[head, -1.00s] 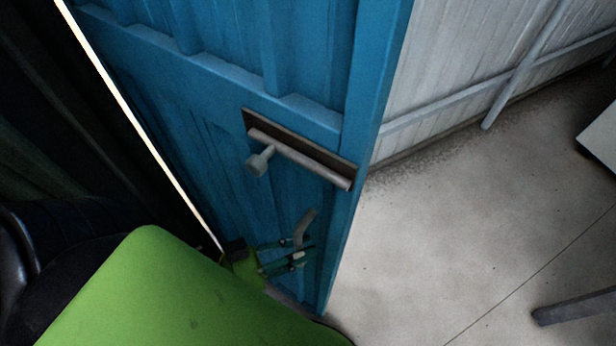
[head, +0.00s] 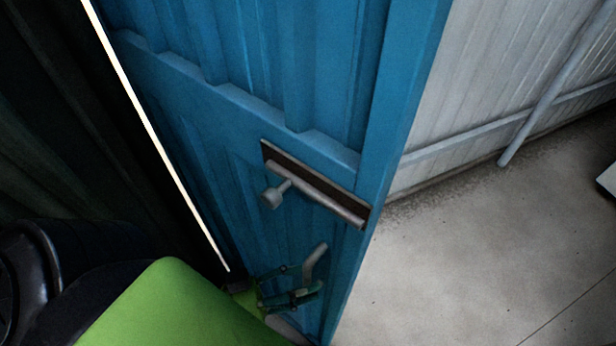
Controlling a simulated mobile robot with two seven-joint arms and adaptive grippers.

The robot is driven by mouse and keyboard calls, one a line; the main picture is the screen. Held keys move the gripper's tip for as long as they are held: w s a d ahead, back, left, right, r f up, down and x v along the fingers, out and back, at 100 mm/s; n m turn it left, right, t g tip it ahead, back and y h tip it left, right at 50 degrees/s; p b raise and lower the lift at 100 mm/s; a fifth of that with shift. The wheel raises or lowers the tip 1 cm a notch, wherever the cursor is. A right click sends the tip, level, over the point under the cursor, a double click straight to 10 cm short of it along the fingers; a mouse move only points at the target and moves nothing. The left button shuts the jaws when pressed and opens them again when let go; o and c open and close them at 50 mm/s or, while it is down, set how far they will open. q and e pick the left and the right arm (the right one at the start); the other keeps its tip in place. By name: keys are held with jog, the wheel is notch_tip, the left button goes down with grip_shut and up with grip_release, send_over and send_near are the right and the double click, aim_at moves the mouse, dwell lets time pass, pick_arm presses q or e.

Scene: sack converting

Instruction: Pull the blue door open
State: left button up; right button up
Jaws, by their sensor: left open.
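The blue door (head: 230,115) stands ajar, with a wide opening onto a pale floor at its right edge and a thin bright gap along its left edge. A metal latch bar with a knob (head: 318,194) sits on a dark plate on the door's face. Below it is a curved grey handle (head: 315,262). My left gripper (head: 308,280) is at the handle, low on the door, with its fingers apart. I cannot tell whether the fingers touch the handle. My green arm link covers the lower left. My right gripper is not in view.
Beyond the door is a white ribbed wall (head: 500,70) with a slanted grey pipe (head: 550,90). The concrete floor (head: 450,270) there is mostly clear. A pale object (head: 607,178) shows at the right edge. A dark ribbed wall (head: 60,130) stands at the left.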

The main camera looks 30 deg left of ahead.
pick_arm(q)
jog(key=v, duration=0.6)
jog(key=shift+a, duration=0.15)
jog(key=shift+s+f, duration=0.1)
